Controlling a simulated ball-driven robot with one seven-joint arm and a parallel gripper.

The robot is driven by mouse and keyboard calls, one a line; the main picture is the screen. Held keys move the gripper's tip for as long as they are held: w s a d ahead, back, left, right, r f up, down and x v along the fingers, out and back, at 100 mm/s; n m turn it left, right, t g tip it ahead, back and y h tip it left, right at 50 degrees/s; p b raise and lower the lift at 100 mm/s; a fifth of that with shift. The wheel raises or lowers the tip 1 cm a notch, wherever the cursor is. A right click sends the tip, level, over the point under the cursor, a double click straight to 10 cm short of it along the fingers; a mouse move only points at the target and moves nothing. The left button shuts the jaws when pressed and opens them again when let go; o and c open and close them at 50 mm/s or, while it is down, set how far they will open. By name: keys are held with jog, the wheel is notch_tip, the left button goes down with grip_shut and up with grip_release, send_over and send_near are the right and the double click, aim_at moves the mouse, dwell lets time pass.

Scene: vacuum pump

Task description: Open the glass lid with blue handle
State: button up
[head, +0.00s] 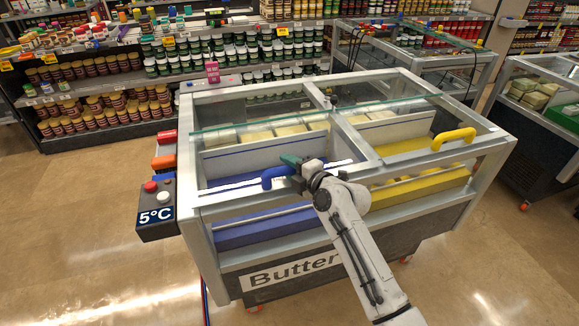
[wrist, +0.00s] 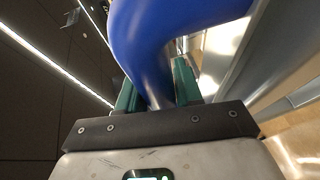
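The blue handle (head: 277,176) is a curved bar at the front of the left glass lid (head: 240,165) of the butter freezer. Through this lid I see the compartment and its packs. My gripper (head: 292,163) is at the right end of the blue handle, coming from the front right. In the wrist view the blue handle (wrist: 160,35) fills the upper middle and runs down between the two green fingers of my gripper (wrist: 158,88). The handle covers part of the left finger. I cannot tell whether the fingers press on it.
A yellow handle (head: 453,138) sits on the right glass lid. A control box reading 5°C (head: 157,207) with buttons hangs at the freezer's left corner. Stocked shelves (head: 120,85) stand behind. Another freezer (head: 540,110) stands at the right. The floor (head: 90,230) at the left is clear.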

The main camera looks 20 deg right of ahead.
grip_shut()
jog(key=shift+w+f+b, duration=0.1)
jog(key=shift+b, duration=0.2)
